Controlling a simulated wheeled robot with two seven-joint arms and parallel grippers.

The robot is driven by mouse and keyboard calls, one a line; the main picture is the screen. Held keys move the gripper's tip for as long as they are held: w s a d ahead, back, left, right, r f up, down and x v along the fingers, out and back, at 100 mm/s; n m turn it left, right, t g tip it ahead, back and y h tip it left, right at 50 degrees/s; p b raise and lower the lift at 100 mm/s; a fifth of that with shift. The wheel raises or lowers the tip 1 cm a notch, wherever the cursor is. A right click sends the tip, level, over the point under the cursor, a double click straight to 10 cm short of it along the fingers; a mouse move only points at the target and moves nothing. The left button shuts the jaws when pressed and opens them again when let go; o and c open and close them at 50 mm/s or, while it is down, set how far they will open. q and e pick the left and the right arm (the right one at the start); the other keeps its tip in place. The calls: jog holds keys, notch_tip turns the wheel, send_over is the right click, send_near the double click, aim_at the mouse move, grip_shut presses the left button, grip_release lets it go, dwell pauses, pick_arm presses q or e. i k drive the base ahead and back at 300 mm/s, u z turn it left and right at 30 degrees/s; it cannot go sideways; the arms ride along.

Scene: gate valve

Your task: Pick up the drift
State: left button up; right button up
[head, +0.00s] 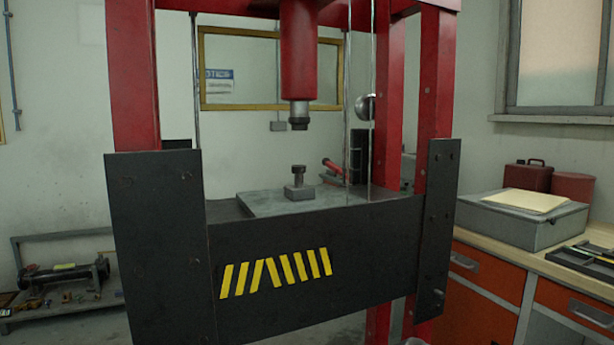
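A short dark metal pin with a wider head, which looks like the drift (298,174), stands upright on a small grey block (299,193). The block sits on the flat grey plate (325,201) of a red and black press. The press's ram (299,115) hangs above the pin, with a clear gap between them. Neither of my grippers is in view.
The press's black front beam (375,240) with yellow stripes stands before the plate, and red posts (436,85) flank it. A red-handled lever (333,167) is behind the plate. A workbench (470,219) with a grey case (520,222) is at right.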

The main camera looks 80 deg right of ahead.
aim_at(298, 170)
jog(key=u, duration=2.55)
jog(key=k, duration=1.75)
jog(key=u, duration=2.45)
